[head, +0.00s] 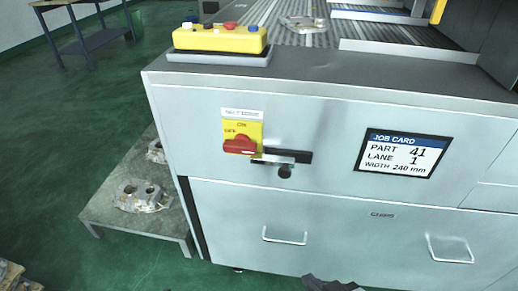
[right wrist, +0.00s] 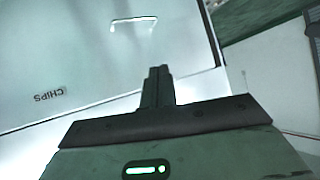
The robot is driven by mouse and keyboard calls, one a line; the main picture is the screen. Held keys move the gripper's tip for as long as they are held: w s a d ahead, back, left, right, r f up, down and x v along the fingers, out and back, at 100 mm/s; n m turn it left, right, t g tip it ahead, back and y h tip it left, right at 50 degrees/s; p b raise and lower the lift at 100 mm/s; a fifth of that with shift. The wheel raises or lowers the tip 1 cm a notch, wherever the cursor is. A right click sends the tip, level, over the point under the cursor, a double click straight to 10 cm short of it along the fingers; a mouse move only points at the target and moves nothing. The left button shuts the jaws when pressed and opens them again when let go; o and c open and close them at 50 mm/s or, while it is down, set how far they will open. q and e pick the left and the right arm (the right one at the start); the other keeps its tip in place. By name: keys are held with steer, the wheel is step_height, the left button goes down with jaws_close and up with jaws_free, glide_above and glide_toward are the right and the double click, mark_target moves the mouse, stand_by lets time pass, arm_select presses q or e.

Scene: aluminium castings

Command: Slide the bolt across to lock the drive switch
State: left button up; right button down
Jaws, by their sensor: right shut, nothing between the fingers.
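The drive switch has a red handle (head: 240,146) lying level on a yellow plate (head: 256,131) on the cabinet front. The plate is marked ON at the top, with a small word, probably OFF, at the left. Just right of it is the bolt (head: 272,158), a silver bar with a dark knob (head: 285,171) below, on a black guide (head: 303,157). The bar's left end is close to the plate's lower right; I cannot tell if it touches the handle. My right gripper (head: 333,284) shows at the bottom edge, well below the bolt. In the right wrist view the gripper (right wrist: 160,70) is shut and empty.
A job card screen (head: 402,153) is right of the bolt. Drawer handles (head: 284,236) stick out below; one also shows in the right wrist view (right wrist: 134,20). A yellow button box (head: 220,39) sits on top. A low table (head: 130,200) with castings stands at left.

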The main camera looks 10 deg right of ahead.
arm_select(q)
steer(key=b, duration=0.1)
steer(key=f+b, duration=0.1)
steer(key=b, duration=0.1)
steer(key=shift+d+f+n+t+b, duration=0.1)
steer(key=shift+d+n+t+b, duration=0.1)
steer(key=shift+n+t+b, duration=0.1)
arm_select(e)
steer(key=w+d+r+m+g+y, duration=0.2)
steer(key=w+d+r+m, duration=0.3)
steer(key=r+m, duration=0.6)
steer(key=w+d+r+m+g+y, duration=0.3)
steer(key=w+d+r+m+y, duration=0.2)
steer(key=r+m, duration=0.5)
steer(key=w+d+m, duration=0.1)
steer(key=m, duration=0.3)
steer(key=shift+w+d+r+m+y, duration=0.2)
steer(key=shift+d+r+m+y, duration=0.05)
steer(key=shift+r+m+y, duration=0.1)
